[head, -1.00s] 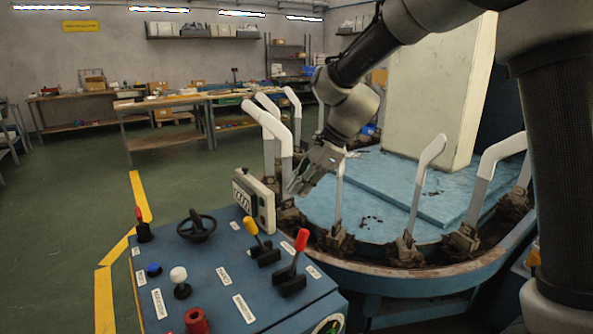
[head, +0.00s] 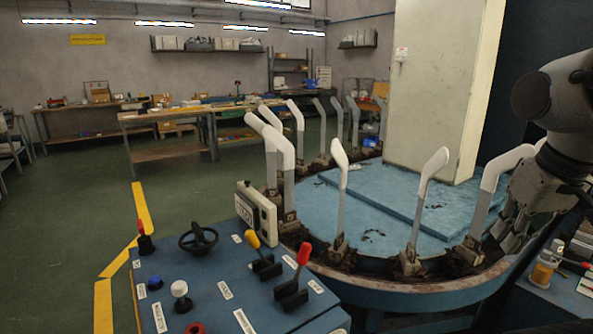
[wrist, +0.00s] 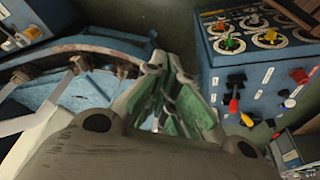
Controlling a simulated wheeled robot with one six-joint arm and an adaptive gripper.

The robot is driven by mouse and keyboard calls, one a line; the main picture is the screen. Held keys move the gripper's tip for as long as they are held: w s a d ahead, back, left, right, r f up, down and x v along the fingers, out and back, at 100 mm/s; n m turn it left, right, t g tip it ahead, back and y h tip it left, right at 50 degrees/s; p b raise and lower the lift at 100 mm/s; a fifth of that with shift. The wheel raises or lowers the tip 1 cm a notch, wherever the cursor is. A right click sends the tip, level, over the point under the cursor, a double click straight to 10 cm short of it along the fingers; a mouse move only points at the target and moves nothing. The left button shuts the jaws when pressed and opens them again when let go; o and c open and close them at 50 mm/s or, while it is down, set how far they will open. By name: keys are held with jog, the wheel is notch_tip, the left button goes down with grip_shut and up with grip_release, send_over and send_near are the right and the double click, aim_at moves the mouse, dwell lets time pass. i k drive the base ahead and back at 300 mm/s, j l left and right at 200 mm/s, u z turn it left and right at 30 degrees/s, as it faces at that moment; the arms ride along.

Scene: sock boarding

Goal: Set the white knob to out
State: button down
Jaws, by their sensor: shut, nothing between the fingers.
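The white knob (head: 180,289) stands upright on a short stem on the blue control console (head: 215,270), at the lower left of the head view. Labels lie around it, too small to read. In the wrist view a small white knob (wrist: 289,102) shows at the right, near the red lever. My gripper (head: 510,240) is at the far right of the head view, beside the ring of boards and well away from the console. In the wrist view my gripper (wrist: 163,75) has its green-lined fingers closed together, empty.
Upright white boards (head: 340,185) ring the blue turntable. A side table (head: 560,285) with a bottle is at the lower right.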

aim_at(179, 288)
jog(key=u, duration=1.3)
